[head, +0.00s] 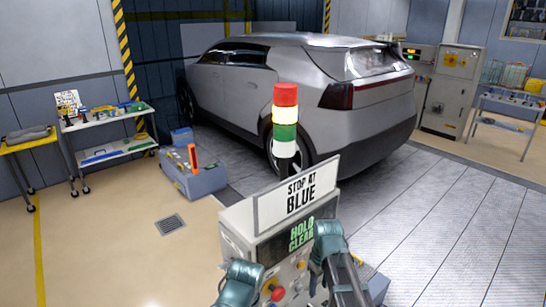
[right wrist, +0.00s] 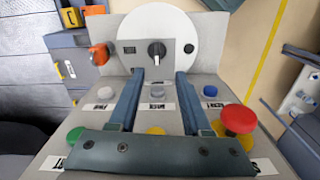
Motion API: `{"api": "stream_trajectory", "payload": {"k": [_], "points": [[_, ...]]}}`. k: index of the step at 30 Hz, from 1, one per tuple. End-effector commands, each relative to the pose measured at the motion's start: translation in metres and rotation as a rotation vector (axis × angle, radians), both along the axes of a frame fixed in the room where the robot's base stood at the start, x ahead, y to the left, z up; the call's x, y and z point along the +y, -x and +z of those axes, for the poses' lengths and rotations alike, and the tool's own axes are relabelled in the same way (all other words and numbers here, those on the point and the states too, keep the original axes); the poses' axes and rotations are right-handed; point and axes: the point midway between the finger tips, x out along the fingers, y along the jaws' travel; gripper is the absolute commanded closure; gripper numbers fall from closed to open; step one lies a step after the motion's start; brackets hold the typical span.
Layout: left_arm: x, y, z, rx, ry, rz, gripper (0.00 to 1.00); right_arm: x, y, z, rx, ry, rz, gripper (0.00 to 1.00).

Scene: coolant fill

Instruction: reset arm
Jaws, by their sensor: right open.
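My right gripper (head: 322,284) is in front of the control console at the bottom of the head view. In the right wrist view my right gripper (right wrist: 159,80) has its two fingers apart with nothing between them. They point toward a black knob (right wrist: 157,50) on the panel's back plate. I cannot tell whether they touch anything. The teal end of my left arm (head: 240,284) is at the console's lower left; its jaws are not clear. The console (head: 236,226) carries a "STOP AT BLUE" sign (head: 298,195) and a lit "HOLD CLEAR" display (head: 301,234).
A red mushroom button (right wrist: 238,119) is right of my fingers, a green button (right wrist: 75,135) left. An orange knob (right wrist: 99,54) is at upper left. A silver car (head: 300,75) stands behind; floor at left is open.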

Motion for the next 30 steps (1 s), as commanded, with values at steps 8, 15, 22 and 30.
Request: {"api": "stream_trajectory", "payload": {"k": [8,15,22,30], "points": [[0.000,0.000,0.000,0.000,0.000,0.000,1.00,-0.004,0.067,0.000,-0.045,-0.015,-0.431,0.51],[0.000,0.000,-0.041,0.000,-0.001,-0.002,1.00,0.022,0.085,-0.041,-0.036,0.000,-0.477,0.51],[0.000,0.000,-0.095,-0.001,-0.001,-0.006,1.00,0.062,0.104,-0.094,-0.005,0.046,-0.359,0.51],[0.000,0.000,-0.143,-0.002,-0.002,-0.010,1.00,0.099,0.129,-0.141,0.021,0.099,-0.237,0.51]]}}
